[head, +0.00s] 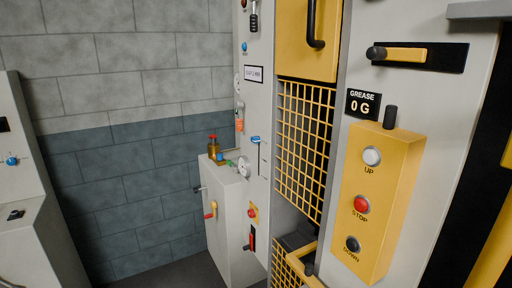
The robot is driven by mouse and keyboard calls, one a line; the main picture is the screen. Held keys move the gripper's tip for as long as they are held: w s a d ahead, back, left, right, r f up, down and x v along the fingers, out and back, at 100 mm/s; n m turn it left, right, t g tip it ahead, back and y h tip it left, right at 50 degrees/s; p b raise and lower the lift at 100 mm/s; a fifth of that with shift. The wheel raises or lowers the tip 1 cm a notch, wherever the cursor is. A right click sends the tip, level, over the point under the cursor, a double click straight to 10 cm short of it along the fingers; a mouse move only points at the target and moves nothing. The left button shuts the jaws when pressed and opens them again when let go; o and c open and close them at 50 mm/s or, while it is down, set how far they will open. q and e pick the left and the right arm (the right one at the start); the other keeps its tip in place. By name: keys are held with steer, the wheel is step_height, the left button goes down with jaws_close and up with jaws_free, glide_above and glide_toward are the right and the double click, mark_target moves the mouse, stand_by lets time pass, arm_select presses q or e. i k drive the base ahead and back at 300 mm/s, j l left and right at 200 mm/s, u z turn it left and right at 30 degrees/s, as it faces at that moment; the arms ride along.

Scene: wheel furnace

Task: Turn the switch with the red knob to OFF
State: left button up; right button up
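On the side of a grey cabinet (233,245) in the middle is a yellow lever with a red end (210,215). Right of it, on the white panel, a small red knob (252,212) sits on a yellow plate. Below that is a red and black slide-like switch (252,240). I cannot tell for certain which of these is the task's switch, and no OFF label is readable. Neither of my grippers is in view.
A yellow box with UP, red STOP (361,204) and DOWN buttons stands close at right. A yellow mesh gate (303,140) is left of it. A brass piece with a red top (213,147) stands on the cabinet. A grey console (25,215) is at far left, with open floor between.

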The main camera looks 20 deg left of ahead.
mark_target(252, 213)
steer(key=i+j+z, duration=0.2)
steer(key=j, duration=0.4)
steer(key=i+j+z, duration=0.2)
steer(key=j, duration=0.45)
steer(key=j+z, duration=0.25)
steer(key=j, duration=0.4)
steer(key=i+j+z, duration=0.2)
steer(key=j, duration=0.5)
steer(key=k, duration=0.1)
